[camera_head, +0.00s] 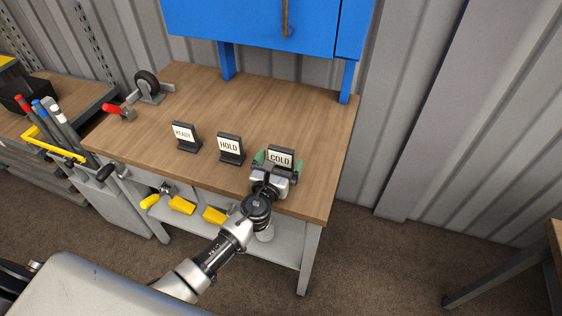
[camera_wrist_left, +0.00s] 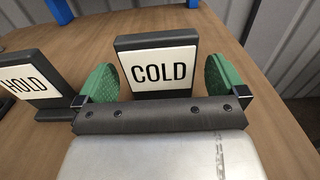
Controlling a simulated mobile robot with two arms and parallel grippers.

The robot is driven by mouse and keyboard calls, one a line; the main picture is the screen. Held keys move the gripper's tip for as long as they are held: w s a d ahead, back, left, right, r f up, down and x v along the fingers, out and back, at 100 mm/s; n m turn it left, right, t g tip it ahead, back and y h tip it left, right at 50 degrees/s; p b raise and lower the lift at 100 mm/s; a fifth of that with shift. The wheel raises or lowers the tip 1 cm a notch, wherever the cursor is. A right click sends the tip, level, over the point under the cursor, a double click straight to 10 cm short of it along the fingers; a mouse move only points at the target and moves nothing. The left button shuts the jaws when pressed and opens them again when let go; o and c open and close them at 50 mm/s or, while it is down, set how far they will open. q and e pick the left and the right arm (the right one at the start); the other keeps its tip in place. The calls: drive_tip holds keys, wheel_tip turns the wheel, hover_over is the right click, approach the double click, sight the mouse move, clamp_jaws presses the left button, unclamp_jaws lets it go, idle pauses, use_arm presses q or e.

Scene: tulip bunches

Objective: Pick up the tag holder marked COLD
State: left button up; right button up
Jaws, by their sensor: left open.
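The COLD tag holder (camera_head: 281,155) is a black stand with a white card, upright near the right end of the wooden workbench (camera_head: 230,100). In the left wrist view the COLD holder (camera_wrist_left: 160,68) stands between the two green finger pads. My left gripper (camera_head: 271,160) is open around it, one pad on each side, with a visible gap to the holder. Its base is hidden behind the gripper body. The left gripper also shows in the left wrist view (camera_wrist_left: 160,88). My right gripper is not in view.
The HOLD holder (camera_head: 230,147) stands close to the left of my gripper, and the READY holder (camera_head: 186,135) farther left. A caster wheel (camera_head: 147,84) and a red-handled clamp (camera_head: 118,112) lie at the back left. A blue cabinet (camera_head: 255,22) overhangs the rear.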

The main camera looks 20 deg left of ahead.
sight(280, 160)
use_arm(q)
drive_tip(key=w, duration=0.3)
drive_tip(key=shift+w+d, duration=0.1)
drive_tip(key=shift+w, duration=0.15)
drive_tip(key=shift+c, duration=0.3)
drive_tip(key=c, duration=0.9)
drive_tip(key=shift+r, duration=0.1)
